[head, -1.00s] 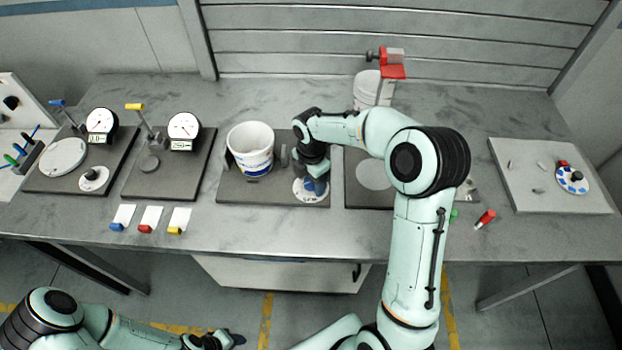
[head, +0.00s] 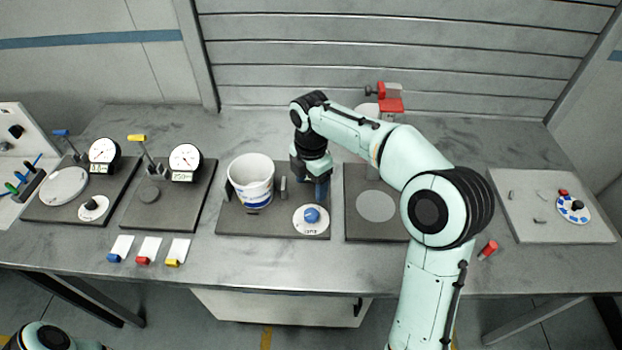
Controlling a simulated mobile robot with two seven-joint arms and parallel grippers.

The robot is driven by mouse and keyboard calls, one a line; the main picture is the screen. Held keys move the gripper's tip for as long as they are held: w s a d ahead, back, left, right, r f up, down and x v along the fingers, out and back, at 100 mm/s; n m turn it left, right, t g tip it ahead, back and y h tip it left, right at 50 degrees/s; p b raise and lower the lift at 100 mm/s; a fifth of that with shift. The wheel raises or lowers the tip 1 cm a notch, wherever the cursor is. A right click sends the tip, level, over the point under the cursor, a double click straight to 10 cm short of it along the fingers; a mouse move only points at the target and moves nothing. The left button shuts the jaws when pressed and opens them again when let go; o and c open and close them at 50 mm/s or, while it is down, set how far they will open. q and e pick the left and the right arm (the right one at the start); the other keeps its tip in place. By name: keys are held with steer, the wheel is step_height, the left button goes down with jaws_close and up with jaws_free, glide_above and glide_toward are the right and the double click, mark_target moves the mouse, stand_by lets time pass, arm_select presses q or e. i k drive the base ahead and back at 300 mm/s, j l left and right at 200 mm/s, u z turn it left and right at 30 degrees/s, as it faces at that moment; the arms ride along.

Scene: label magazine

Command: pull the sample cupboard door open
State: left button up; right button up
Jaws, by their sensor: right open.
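The cupboard (head: 275,305) is a pale box under the front edge of the bench, with a dark upright handle (head: 358,308) at the right end of its front. I see its front steeply from above, and the door looks shut. My right gripper (head: 321,190) is open, over the bench just behind a white dial with a blue knob (head: 312,214), apart from the knob as far as I can tell. It is well above and behind the cupboard handle. My left gripper is out of view; only part of my left arm shows at the bottom left corner.
A white tub (head: 251,180) stands left of my right gripper. Gauge panels (head: 130,215) and coloured tags (head: 148,250) lie further left. A red cylinder (head: 488,249) and a pale board (head: 520,230) are on the right. My right forearm crosses the bench. The front bench strip is mostly clear.

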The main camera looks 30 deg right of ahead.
mark_target(273, 308)
steer(key=k, duration=1)
